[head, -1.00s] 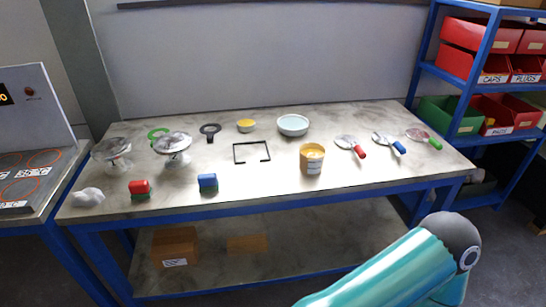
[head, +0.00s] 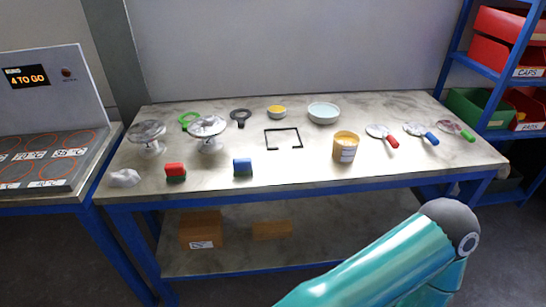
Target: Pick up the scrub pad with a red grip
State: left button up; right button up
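The scrub pad with a red grip (head: 175,172) sits near the front left edge of the workbench (head: 268,179). Its red block is on top and a green pad is below. A similar pad with a blue grip (head: 242,167) stands to its right. A teal arm of mine enters at the lower right, in front of the bench, with only its links and a dark joint showing. Neither of my grippers is in view.
Two flanged vessels (head: 208,132) (head: 147,136) stand behind the red-grip pad. A crumpled white cloth (head: 124,178) lies to its left. A yellow tub (head: 345,147), a bowl (head: 323,113) and several coloured-handle tools (head: 383,135) are farther right.

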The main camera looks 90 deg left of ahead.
aim_at(175, 172)
jog(key=k, duration=2.2)
jog(key=z, duration=1.6)
jog(key=i, duration=0.1)
jog(key=u, duration=3.1)
jog(key=i, duration=0.7)
